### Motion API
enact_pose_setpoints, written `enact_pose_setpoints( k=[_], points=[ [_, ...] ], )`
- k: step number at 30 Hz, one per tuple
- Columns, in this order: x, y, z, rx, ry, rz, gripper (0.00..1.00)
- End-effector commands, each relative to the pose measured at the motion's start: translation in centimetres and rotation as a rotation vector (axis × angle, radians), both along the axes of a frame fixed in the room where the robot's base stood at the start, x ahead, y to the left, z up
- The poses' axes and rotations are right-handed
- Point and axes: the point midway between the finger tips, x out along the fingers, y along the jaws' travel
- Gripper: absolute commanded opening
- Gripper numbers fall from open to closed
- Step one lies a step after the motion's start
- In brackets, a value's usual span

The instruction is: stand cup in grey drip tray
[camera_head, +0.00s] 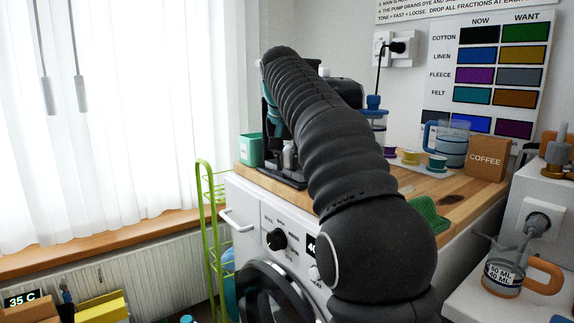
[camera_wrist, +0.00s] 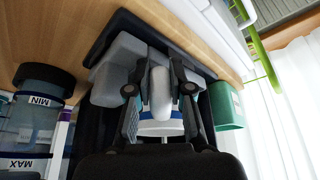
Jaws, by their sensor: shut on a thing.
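The cup (camera_wrist: 160,128) is white with a blue band, and its pale rounded handle faces the wrist camera. My gripper (camera_wrist: 160,90) is shut on the cup, with one dark finger on each side of the handle. The grey drip tray (camera_wrist: 106,84) is a grey block just beyond the cup in the wrist view, on a black base (camera_wrist: 128,30). The wrist view is upside down, and I cannot tell whether the cup touches the tray. In the head view my arm hides most of the gripper, cup and tray.
A green container (camera_head: 250,149) stands left of the black machine (camera_head: 270,117) on the wooden worktop (camera_head: 458,193). A clear canister (camera_wrist: 35,125) is close on the wrist view's left. A coffee box (camera_head: 486,159), jug (camera_head: 452,145) and green rack (camera_head: 427,214) stand right of my arm.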

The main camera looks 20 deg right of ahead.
Motion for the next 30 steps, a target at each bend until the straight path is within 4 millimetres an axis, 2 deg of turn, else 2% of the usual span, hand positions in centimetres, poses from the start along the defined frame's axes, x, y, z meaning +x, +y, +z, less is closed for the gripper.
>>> enact_pose_setpoints(
  k=[22,23,25,26,30],
  points=[
    [0.1,-0.1,-2.3,0.0,0.025,-0.004,0.0],
    [0.1,-0.1,-2.4,0.001,0.026,-0.004,0.25],
    [0.1,-0.1,-2.4,0.002,0.025,-0.003,0.43],
    [0.1,-0.1,-2.4,0.002,0.024,-0.002,0.46],
    [0.1,0.1,-2.3,0.002,0.023,0.001,0.46]
  ],
)
